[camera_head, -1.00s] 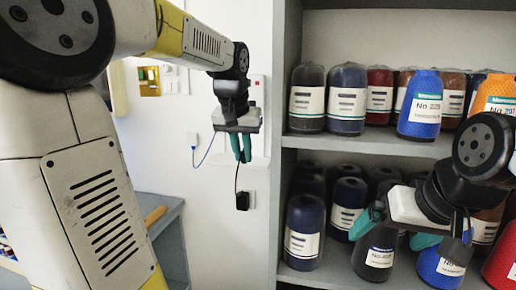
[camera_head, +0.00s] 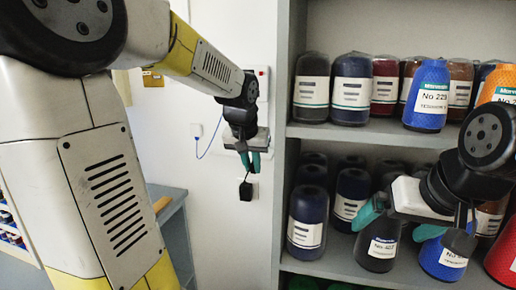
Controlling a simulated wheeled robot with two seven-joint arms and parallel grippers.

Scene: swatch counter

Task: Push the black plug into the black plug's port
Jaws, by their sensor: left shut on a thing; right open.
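My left gripper (camera_head: 250,162) is in front of the white wall, pointing down with its teal fingers together on a thin dark cord. A black plug (camera_head: 246,191) is just below the fingertips, with the cord running up from it to the fingers. The plug is against or close to the wall; I cannot tell whether it sits in a port. The port of the black plug cannot be made out clearly. My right gripper (camera_head: 410,222) is open, its teal fingers apart in front of the lower shelf at right.
A white plug (camera_head: 196,130) with a blue cord is on the wall to the left. A white wall plate (camera_head: 262,78) with a red mark is above the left gripper. A grey shelf unit (camera_head: 285,150) with several thread cones stands at right. A counter (camera_head: 172,205) is at lower left.

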